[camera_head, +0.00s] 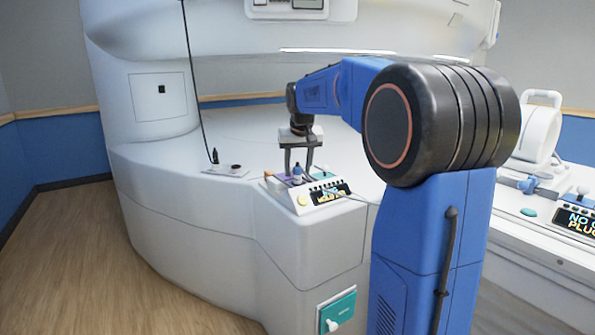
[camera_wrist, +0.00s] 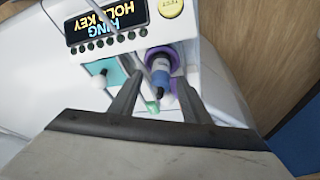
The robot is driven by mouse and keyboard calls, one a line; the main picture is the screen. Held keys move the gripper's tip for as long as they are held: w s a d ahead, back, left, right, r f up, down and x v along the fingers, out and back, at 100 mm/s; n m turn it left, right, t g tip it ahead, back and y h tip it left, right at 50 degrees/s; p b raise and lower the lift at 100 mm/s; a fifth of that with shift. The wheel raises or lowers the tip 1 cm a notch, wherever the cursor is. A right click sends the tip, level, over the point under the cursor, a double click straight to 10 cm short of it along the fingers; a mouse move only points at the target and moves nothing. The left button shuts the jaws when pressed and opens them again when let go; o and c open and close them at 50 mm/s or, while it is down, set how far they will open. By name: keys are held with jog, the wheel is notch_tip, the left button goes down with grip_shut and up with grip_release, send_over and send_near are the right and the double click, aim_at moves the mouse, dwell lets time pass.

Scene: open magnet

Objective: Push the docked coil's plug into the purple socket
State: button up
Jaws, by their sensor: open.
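The purple socket (camera_wrist: 175,59) is a ring on the control panel, seen in the wrist view. A blue plug (camera_wrist: 160,74) with a dark tip stands at the socket, covering its middle; I cannot tell how deep it sits. My gripper (camera_wrist: 157,82) is open, one finger on each side of the plug; contact is not clear. In the head view my gripper (camera_head: 298,168) points down over the panel, with the blue plug (camera_head: 297,171) between its fingers.
A black plug on a hanging cable (camera_head: 215,157) stands left of the panel. A second display (camera_head: 577,222) is at the far right.

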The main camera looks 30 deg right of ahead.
jog(key=v, duration=1.6)
jog(key=shift+r, duration=0.15)
jog(key=shift+s, duration=0.1)
jog(key=s+a+f+n, duration=0.1)
jog(key=s+a+f, duration=0.45)
jog(key=s, duration=0.25)
jog(key=s+a+f+n, duration=0.1)
jog(key=s+a+f, duration=0.4)
jog(key=s+f, duration=0.3)
jog(key=s+a+f+n, duration=0.1)
jog(key=s+a+f, duration=0.2)
jog(key=s+f, duration=0.5)
jog(key=s+a+f+n+y, duration=0.1)
jog(key=s+a+f, duration=0.1)
jog(key=s+f, duration=0.7)
jog(key=shift+s+a+f+t+y, duration=0.25)
jog(key=shift+a+t+y, duration=0.05)
jog(key=shift+a, duration=0.05)
